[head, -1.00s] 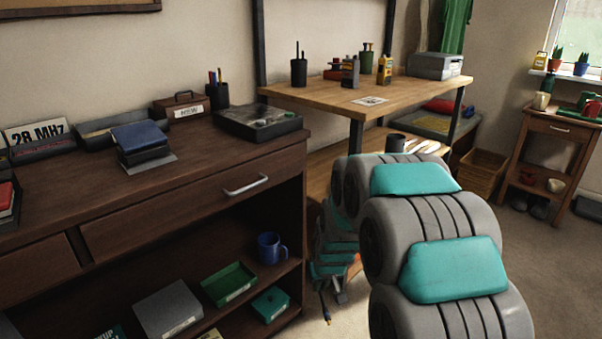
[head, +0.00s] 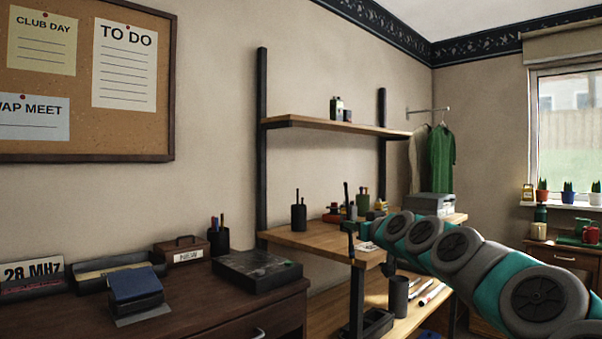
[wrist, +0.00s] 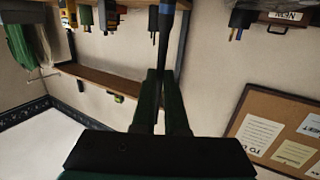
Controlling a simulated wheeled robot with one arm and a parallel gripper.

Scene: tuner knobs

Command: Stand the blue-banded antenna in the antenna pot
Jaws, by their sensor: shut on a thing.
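The blue-banded antenna (wrist: 167,32) is a thin dark rod with a blue band near the top edge of the wrist view. My gripper (wrist: 162,76) is shut on it. In the head view my gripper (head: 352,232) is small and dark, in front of the workbench, with a thin dark upright rod above it that looks like the antenna; no band can be made out there. A black pot (head: 299,217) with thin dark rods stands on the bench, left of my gripper. A dark cup (head: 398,296) stands on the lower shelf. I cannot tell which is the antenna pot.
An upper shelf (head: 335,124) hangs above. Rods lie beside the lower-shelf cup.

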